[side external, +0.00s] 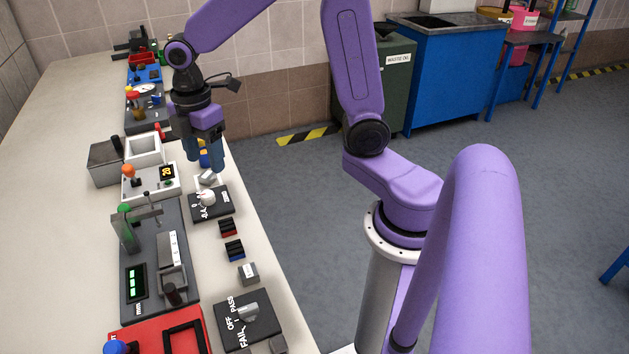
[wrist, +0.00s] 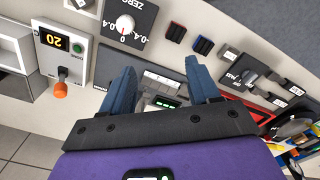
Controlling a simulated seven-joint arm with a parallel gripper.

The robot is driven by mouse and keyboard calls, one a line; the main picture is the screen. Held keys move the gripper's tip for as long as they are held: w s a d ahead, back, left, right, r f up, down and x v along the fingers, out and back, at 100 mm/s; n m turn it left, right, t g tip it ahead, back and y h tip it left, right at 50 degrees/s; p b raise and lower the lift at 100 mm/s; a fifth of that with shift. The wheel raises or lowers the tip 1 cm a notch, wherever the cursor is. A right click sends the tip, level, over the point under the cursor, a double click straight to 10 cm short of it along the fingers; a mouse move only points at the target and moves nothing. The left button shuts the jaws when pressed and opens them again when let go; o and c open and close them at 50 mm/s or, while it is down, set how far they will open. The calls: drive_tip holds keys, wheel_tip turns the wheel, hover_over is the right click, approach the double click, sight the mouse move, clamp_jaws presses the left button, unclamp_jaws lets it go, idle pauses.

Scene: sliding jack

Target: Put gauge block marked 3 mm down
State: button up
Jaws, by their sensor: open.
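My gripper (side external: 205,168) is open over the bench, near the dial box marked ZERO. In the wrist view its two blue fingers (wrist: 160,70) are spread, and no block shows between them. No 3 mm marking is readable, so I cannot tell which block is the one named. A small grey block with a pale label (side external: 247,273) sits on the bench's right side; it also shows in the wrist view (wrist: 228,55). Another pale grey piece (side external: 206,178) lies just below my fingers, beyond the dial box. Contact with my fingers cannot be told.
The ZERO dial box (side external: 211,204), a red holder (side external: 227,228) and a blue holder (side external: 235,250) line the bench's right edge. A PASS/OFF/FAIL switch box (side external: 247,318) is nearer the camera. The dark measuring fixture (side external: 160,230) with a green display stands left of them.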

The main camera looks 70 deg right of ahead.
drive_tip(key=s+m, duration=0.3)
drive_tip(key=s, duration=2)
drive_tip(key=shift+s+a+f, duration=0.15)
drive_tip(key=shift+a, duration=0.05)
